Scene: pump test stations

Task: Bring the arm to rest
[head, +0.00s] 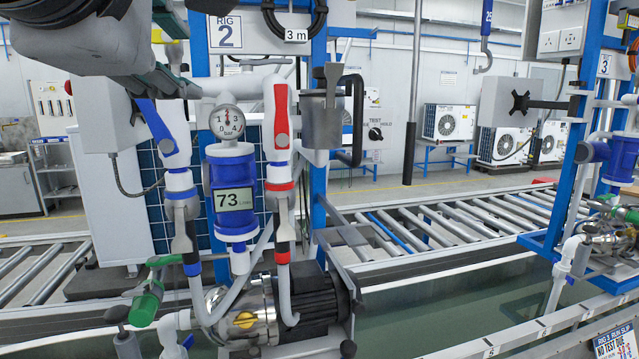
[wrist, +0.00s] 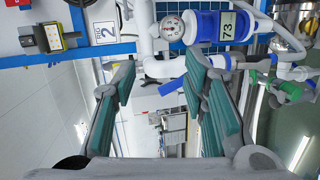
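My gripper (wrist: 160,72) is open in the wrist view, its two green-padded fingers well apart with nothing between them. In the head view my gripper and wrist fill the upper left, close to the top of the blue valve lever (head: 158,128). That lever stands tilted on the left pipe, and its blue end shows beyond the fingers in the wrist view (wrist: 170,86). Whether a finger touches it I cannot tell. The red valve lever (head: 281,115) stands upright on the right pipe. Between them are a round gauge (head: 227,121) and a blue meter (head: 233,199) reading 73.
A pump (head: 268,308) sits below, with a green-handled valve (head: 147,302) at its left. A grey jug-like vessel (head: 322,112) hangs right of the red lever. A roller conveyor (head: 450,222) runs behind. Another rig (head: 605,160) stands at right, beyond a gap over the water tank (head: 440,300).

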